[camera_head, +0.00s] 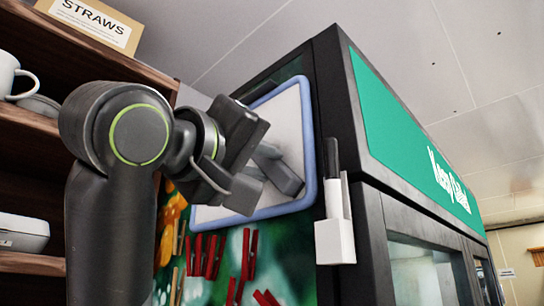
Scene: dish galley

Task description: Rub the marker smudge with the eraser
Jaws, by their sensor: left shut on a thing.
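A whiteboard (308,150) with a blue frame hangs on the side of a dark cabinet. My left gripper (262,160) is in front of the board, coming in from the left. It is shut on a dark grey block, the eraser (284,178), held at the board's surface. I cannot tell whether the eraser touches the board. The gripper and eraser cover much of the board's middle. I cannot make out the marker smudge for certain; a grey patch beside the eraser may be smudge or shadow. My right gripper is not in view.
A white holder (335,242) with a black-topped marker (333,160) is right of the board. Red and wooden pegs (212,255) are below. Shelves at left carry a white mug (8,76) and a straws box (92,22). A green-topped cooler (400,130) extends right.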

